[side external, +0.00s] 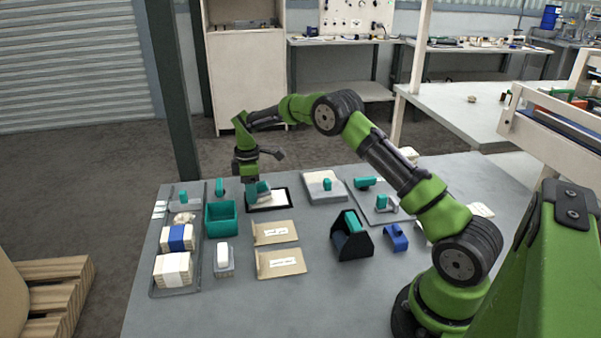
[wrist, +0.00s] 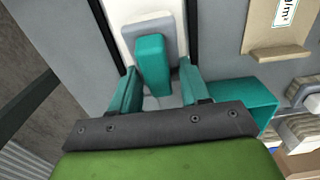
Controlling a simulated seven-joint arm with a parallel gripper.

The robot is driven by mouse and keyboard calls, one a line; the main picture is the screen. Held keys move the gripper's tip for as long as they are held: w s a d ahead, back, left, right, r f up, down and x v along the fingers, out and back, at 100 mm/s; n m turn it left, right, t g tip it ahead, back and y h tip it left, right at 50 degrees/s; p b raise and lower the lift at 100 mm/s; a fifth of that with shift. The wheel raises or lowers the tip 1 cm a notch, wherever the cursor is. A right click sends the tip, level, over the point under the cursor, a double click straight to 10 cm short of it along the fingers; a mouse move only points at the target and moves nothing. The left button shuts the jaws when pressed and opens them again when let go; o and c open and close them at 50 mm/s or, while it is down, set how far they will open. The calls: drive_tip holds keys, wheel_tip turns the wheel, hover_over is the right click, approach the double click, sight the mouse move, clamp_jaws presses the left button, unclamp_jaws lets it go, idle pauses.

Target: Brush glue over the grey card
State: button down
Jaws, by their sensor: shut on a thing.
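My gripper (side external: 257,188) is shut on the teal handle of a grey-based tool, which looks like the brush (wrist: 152,62). In the wrist view the two teal fingers (wrist: 157,88) stand on either side of the handle. The brush is over the left part of a black-framed tray (side external: 289,204) with a pale sheet (side external: 276,199) inside. That pale surface also shows in the wrist view (wrist: 125,8) under the brush's grey base. I cannot tell whether the base touches it. The sheet looks nearly white, so I cannot be sure it is the grey card.
A teal open bin (side external: 221,218) stands close by, front left of the tray. Two brown envelopes (side external: 276,232) lie in front. A pale slab with a teal handle (side external: 325,187) is at right. A long tray with wrapped stacks (side external: 173,268) is at left. A black holder (side external: 352,240) stands front right.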

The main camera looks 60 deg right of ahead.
drive_tip(key=shift+s+d, duration=2.65)
drive_tip(key=shift+s, duration=0.1)
drive_tip(key=shift+w+a+f, duration=0.1)
drive_tip(key=shift+w+a, duration=3.75)
drive_tip(key=shift+a, duration=0.15)
drive_tip(key=shift+w, duration=0.1)
drive_tip(key=shift+w+a, duration=0.1)
drive_tip(key=shift+w, duration=0.15)
